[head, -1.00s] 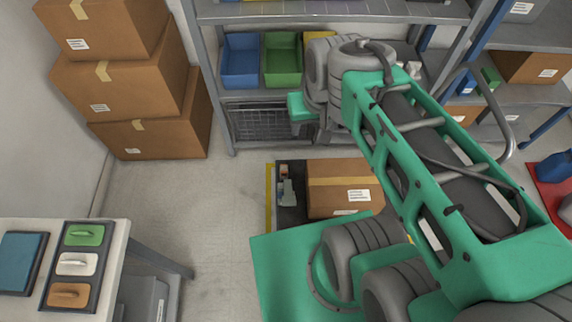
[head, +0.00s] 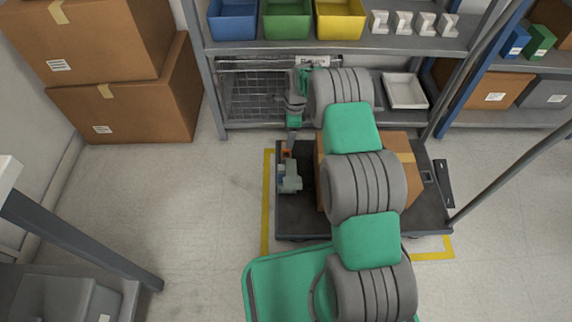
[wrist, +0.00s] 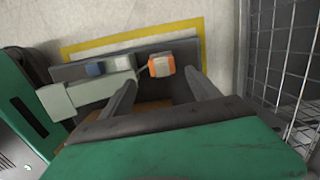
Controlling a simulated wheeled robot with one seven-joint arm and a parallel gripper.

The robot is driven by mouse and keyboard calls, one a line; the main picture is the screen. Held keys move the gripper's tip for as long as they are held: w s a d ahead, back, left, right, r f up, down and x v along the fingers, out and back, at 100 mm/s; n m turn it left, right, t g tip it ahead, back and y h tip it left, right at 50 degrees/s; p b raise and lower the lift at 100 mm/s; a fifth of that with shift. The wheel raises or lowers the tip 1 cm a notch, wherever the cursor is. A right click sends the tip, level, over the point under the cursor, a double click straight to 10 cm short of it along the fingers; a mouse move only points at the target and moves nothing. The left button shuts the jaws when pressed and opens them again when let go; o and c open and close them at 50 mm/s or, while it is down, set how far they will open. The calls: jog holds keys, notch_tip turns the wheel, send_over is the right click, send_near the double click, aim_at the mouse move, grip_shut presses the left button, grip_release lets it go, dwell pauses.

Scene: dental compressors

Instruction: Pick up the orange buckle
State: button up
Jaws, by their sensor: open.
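The orange buckle (wrist: 161,66) lies on the dark platform of a cart, near its edge; it is orange with a pale face in the wrist view. In the head view it is a small orange patch (head: 286,154), partly hidden by my gripper. My gripper (wrist: 160,77) is open and empty, its two dark fingers reaching toward the buckle on either side. The buckle shows between the fingertips; I cannot tell whether they touch it. In the head view my gripper (head: 291,143) points down just above the buckle.
A cardboard box (head: 408,160) stands on the cart platform (head: 300,219). A wire basket (head: 250,92) and shelf stand behind.

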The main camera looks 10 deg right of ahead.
aim_at(286, 152)
jog(key=f+b, duration=0.1)
jog(key=f, duration=0.2)
jog(key=f+b, duration=0.2)
jog(key=f, duration=0.1)
jog(key=a+f+b, duration=0.1)
jog(key=f, duration=0.3)
jog(key=shift+w+b, duration=0.3)
jog(key=shift+w, duration=0.05)
jog(key=shift+r, duration=0.1)
jog(key=shift+c, duration=0.2)
jog(key=c, duration=1.5)
